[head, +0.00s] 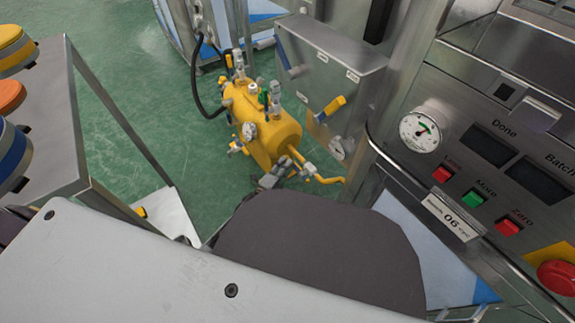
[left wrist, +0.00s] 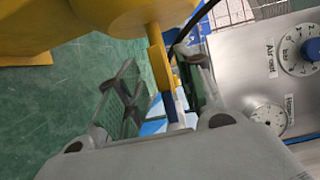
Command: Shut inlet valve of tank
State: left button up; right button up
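The yellow tank (head: 272,135) stands on the green floor in the head view, with several fittings on top and a yellow pipe (head: 318,173) at its near end. In the left wrist view, part of the yellow tank (left wrist: 85,30) fills the upper left. A yellow bar (left wrist: 159,66) with a blue part below it hangs between the fingers of my left gripper (left wrist: 165,75). The fingers stand apart, with gaps visible beside the bar. In the head view, my left gripper (head: 278,174) is at the tank's near end, partly hidden by my arm. Which fitting is the inlet valve is unclear. My right gripper is not in view.
A control panel (head: 490,150) with a gauge (head: 420,131) and buttons is at right. A steel table (head: 52,125) stands at left. Green floor lies open left of the tank.

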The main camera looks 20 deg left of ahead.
pick_arm(q)
jog(key=shift+b+x, duration=0.35)
jog(key=shift+x, duration=0.85)
grip_shut()
